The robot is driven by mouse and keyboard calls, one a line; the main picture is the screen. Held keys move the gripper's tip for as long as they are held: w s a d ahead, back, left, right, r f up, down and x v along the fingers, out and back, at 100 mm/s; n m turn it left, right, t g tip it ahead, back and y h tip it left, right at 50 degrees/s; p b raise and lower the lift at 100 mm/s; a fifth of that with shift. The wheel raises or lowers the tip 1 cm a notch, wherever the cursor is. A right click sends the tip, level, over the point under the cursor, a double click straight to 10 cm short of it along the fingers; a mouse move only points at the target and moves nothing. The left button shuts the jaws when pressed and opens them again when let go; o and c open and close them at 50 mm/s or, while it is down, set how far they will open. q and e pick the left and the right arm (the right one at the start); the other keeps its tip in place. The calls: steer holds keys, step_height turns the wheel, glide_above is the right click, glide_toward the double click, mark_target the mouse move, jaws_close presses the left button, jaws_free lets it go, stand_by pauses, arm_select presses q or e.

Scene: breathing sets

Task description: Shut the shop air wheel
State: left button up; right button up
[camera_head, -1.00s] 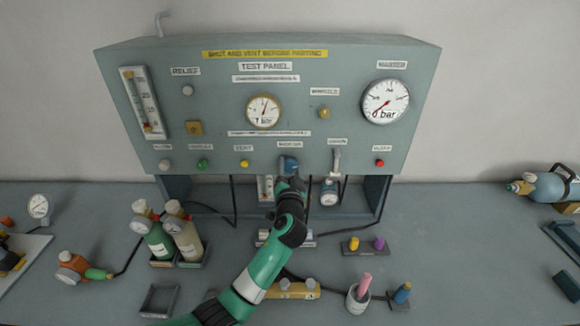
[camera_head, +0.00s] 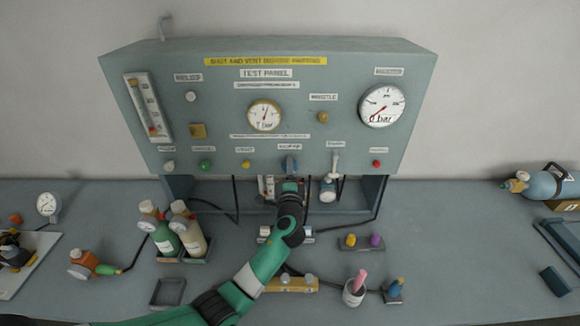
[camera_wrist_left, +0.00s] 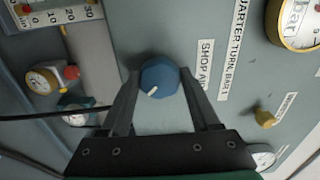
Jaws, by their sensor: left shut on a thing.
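The shop air wheel is a blue knob with a pale mark (camera_wrist_left: 159,77), beside the SHOP AIR label (camera_wrist_left: 205,65) in the left wrist view. In the head view the wheel (camera_head: 289,162) is low on the panel, partly hidden by my arm. My left gripper (camera_wrist_left: 161,75) is shut on the wheel, one finger on each side. In the head view my left gripper (camera_head: 290,177) is just below and in front of it. The pale mark points down and left in the wrist view. My right gripper is not in view.
The grey test panel (camera_head: 222,115) carries gauges and other knobs. A lever (camera_head: 335,161) is right of the wheel, and a yellow knob (camera_head: 246,164) is left. Bottles (camera_head: 190,238) stand left of my arm. A cup (camera_head: 354,293) stands right of it.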

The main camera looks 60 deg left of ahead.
arm_select(q)
steer(key=n+p, duration=1.3)
steer(key=n, duration=1.6)
stand_by(1.2)
steer(key=shift+m, duration=0.5)
stand_by(0.4)
steer(key=o, duration=1.4)
steer(key=shift+c, duration=0.2)
